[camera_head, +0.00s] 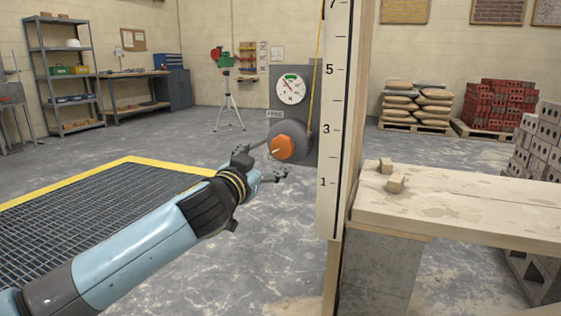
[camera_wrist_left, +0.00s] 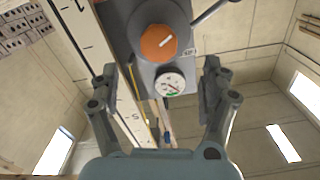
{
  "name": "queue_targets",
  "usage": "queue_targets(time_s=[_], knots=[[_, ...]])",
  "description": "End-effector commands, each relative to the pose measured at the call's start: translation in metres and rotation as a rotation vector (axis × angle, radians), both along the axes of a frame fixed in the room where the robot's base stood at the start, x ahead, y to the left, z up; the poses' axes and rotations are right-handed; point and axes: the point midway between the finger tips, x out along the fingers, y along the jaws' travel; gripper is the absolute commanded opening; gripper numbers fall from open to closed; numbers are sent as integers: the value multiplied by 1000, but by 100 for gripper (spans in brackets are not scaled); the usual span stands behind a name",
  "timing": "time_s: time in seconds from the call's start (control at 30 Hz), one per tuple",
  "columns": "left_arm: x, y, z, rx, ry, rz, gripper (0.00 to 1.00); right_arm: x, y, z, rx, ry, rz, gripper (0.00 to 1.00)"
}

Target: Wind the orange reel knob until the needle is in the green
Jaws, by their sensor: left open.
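The orange reel knob (camera_head: 283,147) sits on a round grey reel (camera_head: 296,131) on a grey plate; its white mark points left. It also shows in the left wrist view (camera_wrist_left: 158,42). Above it is the white gauge (camera_head: 291,90) with a green band at the top. Its needle seems to point up and left, left of the green, but is small. The gauge shows upside down in the left wrist view (camera_wrist_left: 169,83). My left gripper (camera_head: 264,164) is open and empty, just below and left of the knob, with its fingers apart from it. My right gripper is not in view.
A dark crank rod (camera_wrist_left: 211,13) sticks out beside the reel, near a small "FREE" label (camera_head: 275,114). A tall numbered board (camera_head: 338,120) stands just right of the knob. A plank (camera_head: 470,205) with small wooden blocks lies further right. Floor grating (camera_head: 100,200) lies at left.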

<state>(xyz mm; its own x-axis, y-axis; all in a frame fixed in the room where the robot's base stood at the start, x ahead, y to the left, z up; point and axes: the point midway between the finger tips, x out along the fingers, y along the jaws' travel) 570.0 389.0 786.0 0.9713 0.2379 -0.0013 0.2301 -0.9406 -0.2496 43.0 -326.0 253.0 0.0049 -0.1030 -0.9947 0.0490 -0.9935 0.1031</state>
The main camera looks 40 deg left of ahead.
Motion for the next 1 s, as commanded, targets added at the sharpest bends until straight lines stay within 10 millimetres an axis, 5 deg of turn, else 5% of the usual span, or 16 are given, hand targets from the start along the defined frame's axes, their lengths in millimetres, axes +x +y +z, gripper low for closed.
queue_targets(time_s=[0.5, 0.93, 1.0], knots=[[88, 21, 1, -4, -2, 0, 80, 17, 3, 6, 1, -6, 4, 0], [100, 23, 1, -3, -1, -1, 80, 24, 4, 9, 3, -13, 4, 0], [100, 23, 1, -3, -1, -1, 72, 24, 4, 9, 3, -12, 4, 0]])
